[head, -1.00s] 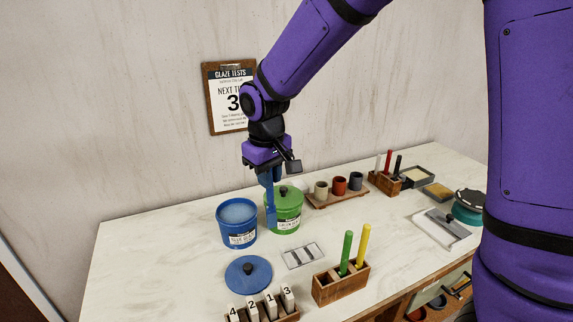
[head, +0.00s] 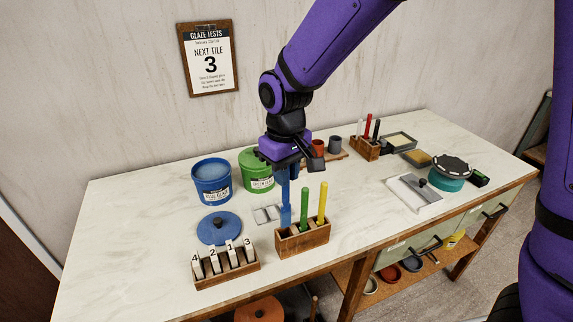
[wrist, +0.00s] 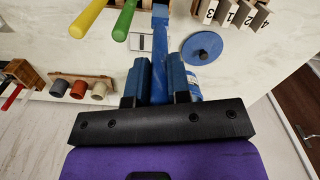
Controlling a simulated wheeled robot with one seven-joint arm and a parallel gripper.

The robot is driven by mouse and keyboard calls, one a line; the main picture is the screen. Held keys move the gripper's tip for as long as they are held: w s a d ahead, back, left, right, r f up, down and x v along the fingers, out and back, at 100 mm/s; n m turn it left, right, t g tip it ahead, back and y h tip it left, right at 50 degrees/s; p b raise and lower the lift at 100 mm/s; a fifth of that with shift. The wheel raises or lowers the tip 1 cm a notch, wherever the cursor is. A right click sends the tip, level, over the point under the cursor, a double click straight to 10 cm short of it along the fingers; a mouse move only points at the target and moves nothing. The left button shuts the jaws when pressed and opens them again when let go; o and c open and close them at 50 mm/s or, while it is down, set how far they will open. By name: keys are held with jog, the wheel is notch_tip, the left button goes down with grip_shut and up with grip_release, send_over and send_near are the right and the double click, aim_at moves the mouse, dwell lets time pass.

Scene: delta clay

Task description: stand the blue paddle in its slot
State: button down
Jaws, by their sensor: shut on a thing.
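My gripper (head: 287,174) is shut on the blue paddle (head: 286,212), which hangs upright with its broad end down. In the wrist view the paddle (wrist: 160,85) sits between the two blue fingers. The wooden holder (head: 304,241) stands at the bench's front, with a green paddle (head: 304,208) and a yellow paddle (head: 322,203) upright in it. The blue paddle's lower end is at the holder's left end, left of the green paddle. I cannot tell whether its tip is above, behind or inside the left slot.
A blue bucket (head: 212,183) stands open, with a blue lid (head: 219,229) in front of it. A green bucket (head: 256,172) is behind my gripper. A rack of numbered tiles (head: 227,268) stands left of the holder.

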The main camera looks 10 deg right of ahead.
aim_at(285, 205)
jog(key=shift+f, duration=4.8)
jog(key=c, duration=1)
grip_release()
jog(key=shift+r, duration=3.5)
jog(key=shift+r, duration=0.1)
